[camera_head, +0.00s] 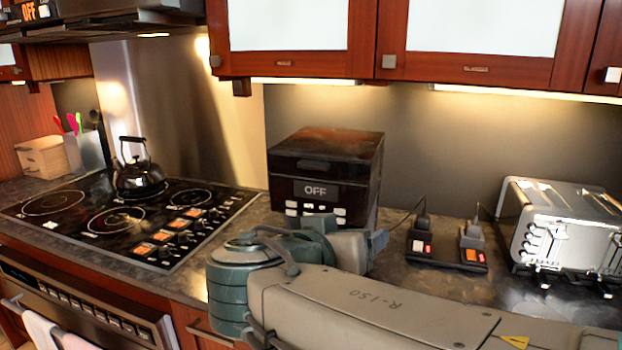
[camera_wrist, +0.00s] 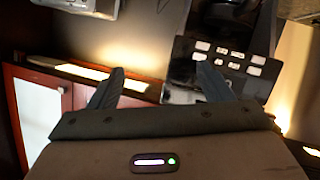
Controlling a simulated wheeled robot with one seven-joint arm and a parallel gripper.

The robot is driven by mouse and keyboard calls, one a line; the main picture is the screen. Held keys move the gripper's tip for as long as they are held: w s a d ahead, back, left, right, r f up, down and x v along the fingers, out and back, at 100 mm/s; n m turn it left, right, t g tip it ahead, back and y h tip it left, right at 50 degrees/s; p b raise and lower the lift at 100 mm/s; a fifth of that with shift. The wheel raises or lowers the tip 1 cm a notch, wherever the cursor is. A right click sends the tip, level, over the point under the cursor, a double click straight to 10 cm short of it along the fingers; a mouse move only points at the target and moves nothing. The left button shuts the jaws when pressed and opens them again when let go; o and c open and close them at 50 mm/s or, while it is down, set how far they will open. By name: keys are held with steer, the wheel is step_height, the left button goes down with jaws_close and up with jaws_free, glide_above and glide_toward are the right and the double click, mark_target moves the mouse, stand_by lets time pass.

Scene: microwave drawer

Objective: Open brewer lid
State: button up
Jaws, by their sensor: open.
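The brewer (camera_head: 318,178) is a dark box on the counter with an OFF display and white buttons on its front. Its lid (camera_head: 330,142) lies flat on top and looks closed. In the wrist view the brewer's button panel (camera_wrist: 228,62) shows at the upper right, behind one fingertip. My gripper (camera_wrist: 158,84) is open, with nothing between its fingers. In the head view my gripper (camera_head: 376,243) is in front of the brewer's lower right part. My arm hides the brewer's base. I cannot tell whether a finger touches the brewer.
A black kettle (camera_head: 140,170) stands on the stovetop (camera_head: 100,228) to the left. A small black device with switches (camera_head: 447,250) and a silver toaster (camera_head: 560,232) stand to the right. Wall cabinets (camera_head: 480,68) hang above the brewer, with a gap between them and the lid.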

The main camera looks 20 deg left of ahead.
mark_target(311, 165)
steer(key=s+a+r+t+y, duration=0.35)
steer(key=a+r, duration=0.25)
steer(key=a, duration=0.3)
steer(key=shift+m+t, duration=0.35)
steer(key=shift+m, duration=0.05)
steer(key=w+p, duration=0.1)
steer(key=w, duration=0.3)
steer(key=w+p, duration=0.1)
steer(key=w, duration=0.3)
steer(key=w+p, duration=0.1)
steer(key=w, duration=0.4)
steer(key=shift+d+r, duration=0.25)
steer(key=shift+d, duration=0.05)
steer(key=c, duration=1.3)
steer(key=shift+r, duration=0.1)
steer(key=shift+c, duration=0.4)
